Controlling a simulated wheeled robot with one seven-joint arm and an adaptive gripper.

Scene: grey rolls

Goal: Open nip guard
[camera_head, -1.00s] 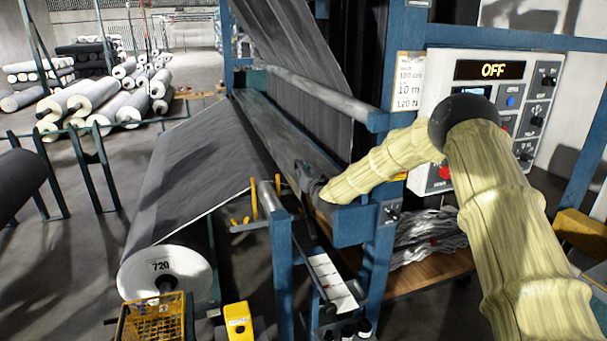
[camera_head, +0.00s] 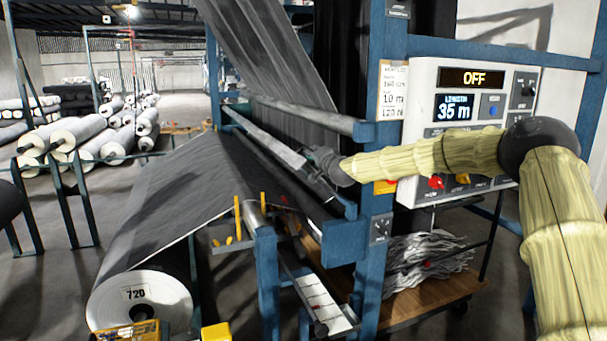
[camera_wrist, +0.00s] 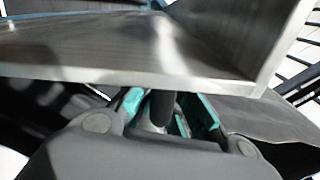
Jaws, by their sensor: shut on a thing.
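The nip guard (camera_head: 262,136) is a long pale metal strip across the machine, tilted up, with a dark gap and a roller visible below it. My gripper (camera_head: 312,166) is at its near right end. In the wrist view my gripper (camera_wrist: 165,112) is shut, its teal-lined fingers on either side of a dark upright handle (camera_wrist: 162,106) under the guard's metal panel (camera_wrist: 130,55). The panel's bent edge covers the upper part of that view. The fingertips are partly hidden by the panel.
A blue frame post (camera_head: 374,150) and a control panel (camera_head: 470,125) reading OFF stand close to my arm. Grey fabric (camera_head: 265,55) hangs behind the guard. A big roll (camera_head: 140,300) labelled 720 lies at the front left. A wooden cart (camera_head: 435,290) stands below.

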